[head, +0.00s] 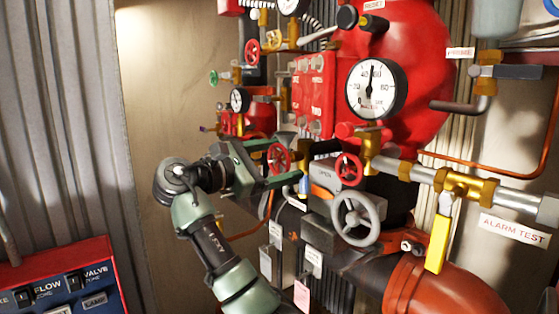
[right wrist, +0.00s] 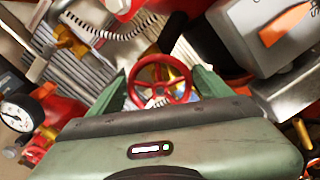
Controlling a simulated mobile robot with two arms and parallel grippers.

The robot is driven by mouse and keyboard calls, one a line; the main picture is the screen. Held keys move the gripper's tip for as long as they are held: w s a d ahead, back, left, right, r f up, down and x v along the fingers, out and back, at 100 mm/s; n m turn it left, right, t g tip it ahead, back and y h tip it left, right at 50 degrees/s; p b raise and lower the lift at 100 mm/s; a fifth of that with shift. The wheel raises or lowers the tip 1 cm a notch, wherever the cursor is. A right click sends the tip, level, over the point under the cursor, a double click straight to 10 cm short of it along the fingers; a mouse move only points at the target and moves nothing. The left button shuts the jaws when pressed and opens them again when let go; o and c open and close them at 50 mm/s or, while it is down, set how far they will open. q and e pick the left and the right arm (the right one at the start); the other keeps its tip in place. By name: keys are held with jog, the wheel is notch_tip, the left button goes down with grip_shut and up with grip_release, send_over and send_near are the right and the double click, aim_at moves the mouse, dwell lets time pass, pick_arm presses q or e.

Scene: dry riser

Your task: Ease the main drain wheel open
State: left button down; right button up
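A small red handwheel (head: 279,157) with spokes sits at the end of my right gripper (head: 283,164) in the head view. In the right wrist view the same red wheel (right wrist: 161,82) lies between the two green fingers of my right gripper (right wrist: 163,92). The fingers are apart, one on each side of the rim; I cannot tell whether either touches it. A second red handwheel (head: 349,169) and a larger grey handwheel (head: 358,218) are to the right. No readable label shows which wheel is the main drain. My left gripper is out of view.
A yellow lever (head: 438,243) hangs below the brass fittings at right. A pressure gauge (head: 376,89) fronts the red vessel (head: 415,60). A blue panel (head: 62,292) is at lower left.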

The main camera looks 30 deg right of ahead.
jog(key=shift+o, duration=0.2)
jog(key=shift+a+f, duration=0.1)
jog(key=shift+a, duration=0.2)
jog(key=a+b, duration=0.4)
jog(key=a, duration=0.3)
jog(key=shift+s+a, duration=0.15)
jog(key=shift+s, duration=0.15)
